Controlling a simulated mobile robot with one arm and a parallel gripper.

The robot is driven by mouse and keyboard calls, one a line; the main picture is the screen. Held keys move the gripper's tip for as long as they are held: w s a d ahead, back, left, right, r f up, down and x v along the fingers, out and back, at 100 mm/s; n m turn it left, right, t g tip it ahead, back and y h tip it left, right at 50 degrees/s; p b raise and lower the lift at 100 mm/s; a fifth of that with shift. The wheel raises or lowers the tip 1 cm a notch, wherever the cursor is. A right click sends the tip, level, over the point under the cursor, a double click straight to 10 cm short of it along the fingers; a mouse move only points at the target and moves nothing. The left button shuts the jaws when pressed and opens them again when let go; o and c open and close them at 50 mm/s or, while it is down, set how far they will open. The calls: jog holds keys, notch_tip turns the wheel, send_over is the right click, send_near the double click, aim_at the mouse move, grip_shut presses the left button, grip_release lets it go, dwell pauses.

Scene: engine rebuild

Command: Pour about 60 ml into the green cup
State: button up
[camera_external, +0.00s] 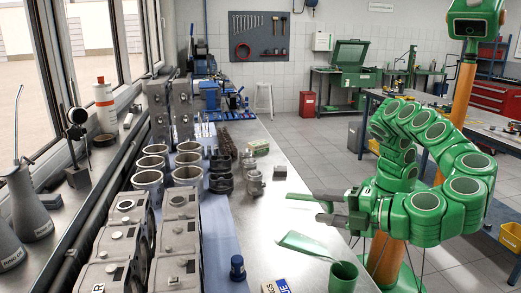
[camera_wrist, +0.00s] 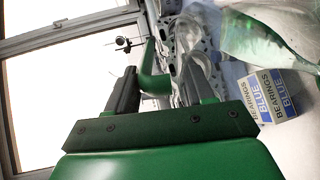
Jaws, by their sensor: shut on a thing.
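A green cup (camera_external: 343,276) stands upright on the steel bench near its front edge. My gripper (camera_external: 312,207) is above the bench, left of the arm; in the wrist view its dark jaws (camera_wrist: 158,88) are closed around a green bar, apparently a jug handle (camera_wrist: 148,62). A clear vessel with green liquid (camera_wrist: 265,38), apparently the jug, fills the upper right there. Outside, the green wedge of liquid (camera_external: 305,245) lies at a slant, its lower end just above the cup, so the jug looks tilted. The clear walls barely show. I cannot tell whether liquid is falling, nor the cup's fill level.
A blue-and-white bearings box (camera_external: 276,287) lies beside the cup; it also shows in the wrist view (camera_wrist: 268,97). A small dark blue bottle (camera_external: 237,268) stands farther left. Engine blocks (camera_external: 120,240) and cylinder sleeves (camera_external: 188,170) line the left. Bare bench lies behind the jug.

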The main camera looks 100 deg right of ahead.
aim_at(306, 211)
dwell(0.7)
jog(key=shift+d+r, duration=0.1)
jog(key=w+d, duration=0.1)
jog(key=w+d+f+g+y, duration=0.1)
jog(key=w+d+g+y, duration=0.1)
jog(key=shift+w+d+f, duration=0.2)
jog(key=shift+d+f, duration=0.05)
jog(key=shift+f, duration=0.05)
jog(key=shift+w+f, duration=0.1)
jog(key=shift+f, duration=0.05)
jog(key=shift+w+d+g+y, duration=0.4)
jog(key=shift+g+y, duration=0.2)
jog(key=shift+g, duration=0.1)
jog(key=shift+d, duration=0.1)
dwell(1.1)
